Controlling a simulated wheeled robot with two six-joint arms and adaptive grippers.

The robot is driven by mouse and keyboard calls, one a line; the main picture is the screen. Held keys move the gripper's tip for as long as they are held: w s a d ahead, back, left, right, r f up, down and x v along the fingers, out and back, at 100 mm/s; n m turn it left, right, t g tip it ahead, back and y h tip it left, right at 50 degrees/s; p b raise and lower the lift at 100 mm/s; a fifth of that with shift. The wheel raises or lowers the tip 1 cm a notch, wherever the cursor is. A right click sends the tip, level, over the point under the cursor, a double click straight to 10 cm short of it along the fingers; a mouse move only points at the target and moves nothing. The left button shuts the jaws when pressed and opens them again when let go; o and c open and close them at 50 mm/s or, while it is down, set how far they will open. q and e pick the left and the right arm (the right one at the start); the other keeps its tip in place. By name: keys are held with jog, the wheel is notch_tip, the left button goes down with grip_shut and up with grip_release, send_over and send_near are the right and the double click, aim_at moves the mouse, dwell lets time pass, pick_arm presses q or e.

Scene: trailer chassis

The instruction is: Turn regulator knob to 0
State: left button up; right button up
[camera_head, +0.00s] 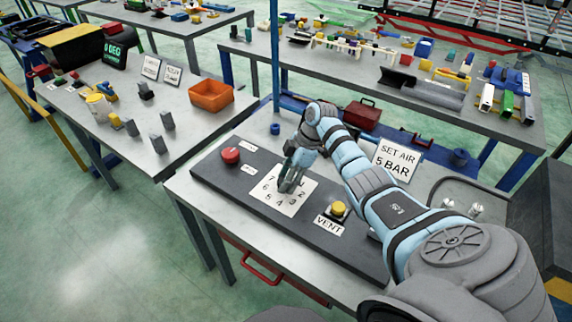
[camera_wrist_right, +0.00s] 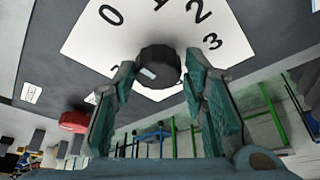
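The regulator knob (camera_wrist_right: 158,66) is dark and round with a small white mark on its face, seen in the right wrist view. It sits on a white dial plate (camera_wrist_right: 90,42) with black digits; 0, 2 and 3 read clearly there. The dial plate also shows in the head view (camera_head: 291,204), where my gripper hides the knob. My right gripper (camera_wrist_right: 160,62) has one finger on each side of the knob, with visible gaps. It also shows over the dial in the head view (camera_head: 289,184). The white mark lies toward the left finger. My left gripper is not in view.
A red button (camera_head: 230,155) and a yellow button (camera_head: 338,209) labelled VENT flank the dial on the dark panel. A sign (camera_head: 394,165) reads SET AIR 5 BAR. An orange bin (camera_head: 211,96) stands on the table at left.

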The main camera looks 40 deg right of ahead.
jog(key=shift+o, duration=0.9)
jog(key=shift+r, duration=0.1)
jog(key=v, duration=1.2)
